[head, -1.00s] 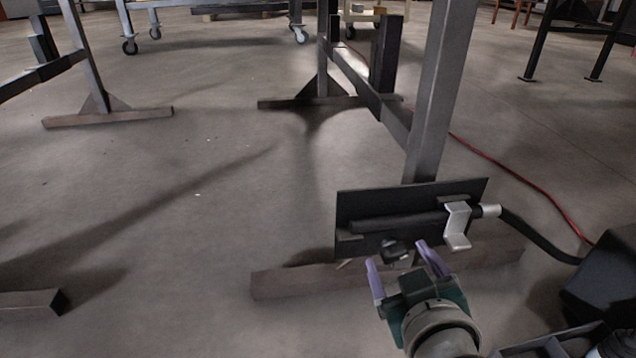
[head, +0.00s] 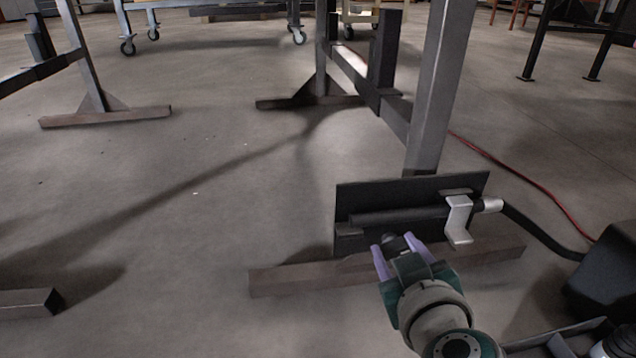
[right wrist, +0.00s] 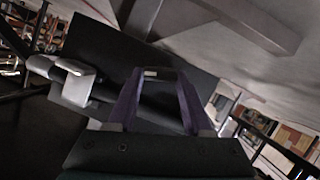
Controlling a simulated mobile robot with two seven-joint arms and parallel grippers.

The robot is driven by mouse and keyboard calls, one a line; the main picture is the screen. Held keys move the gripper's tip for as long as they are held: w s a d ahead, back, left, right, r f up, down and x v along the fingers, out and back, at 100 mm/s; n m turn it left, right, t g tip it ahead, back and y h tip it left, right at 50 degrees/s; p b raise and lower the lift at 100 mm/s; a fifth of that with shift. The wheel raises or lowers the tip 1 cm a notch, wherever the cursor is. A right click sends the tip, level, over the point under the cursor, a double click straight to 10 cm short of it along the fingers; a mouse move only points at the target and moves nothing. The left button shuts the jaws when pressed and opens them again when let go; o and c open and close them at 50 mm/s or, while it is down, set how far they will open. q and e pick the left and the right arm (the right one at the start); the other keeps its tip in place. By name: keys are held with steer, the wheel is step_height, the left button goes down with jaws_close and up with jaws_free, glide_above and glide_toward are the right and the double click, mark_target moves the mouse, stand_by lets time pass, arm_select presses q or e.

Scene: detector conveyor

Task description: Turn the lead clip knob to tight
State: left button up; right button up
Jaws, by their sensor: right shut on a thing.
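The lead clip knob (head: 392,242) is a small dark knob low on the front of a black plate (head: 352,203). My right gripper (head: 393,245) has its two purple fingers on either side of the knob and is shut on it. In the right wrist view the dark knob (right wrist: 156,88) sits between the fingers (right wrist: 158,75), with a small light mark near its top. Its exact angle is hard to read. A silver clip bracket (head: 457,220) holds a dark bar across the plate, and it also shows in the wrist view (right wrist: 78,85). My left gripper is out of view.
A grey post (head: 440,90) rises behind the plate from a brown foot beam (head: 300,279). A black cable (head: 535,237) runs right to a dark box (head: 603,275). A red cable (head: 520,180) lies behind.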

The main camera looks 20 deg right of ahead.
jaws_close()
steer(key=shift+r+m+y+p, duration=0.15)
steer(key=shift+m+y+p, duration=0.15)
steer(key=shift+m+p, duration=0.15)
steer(key=shift+d, duration=0.1)
steer(key=shift+m+y, duration=0.7)
steer(key=shift+m, duration=0.25)
steer(key=o, duration=0.9)
jaws_free()
steer(key=shift+s+p, duration=0.1)
steer(key=shift+p, duration=0.2)
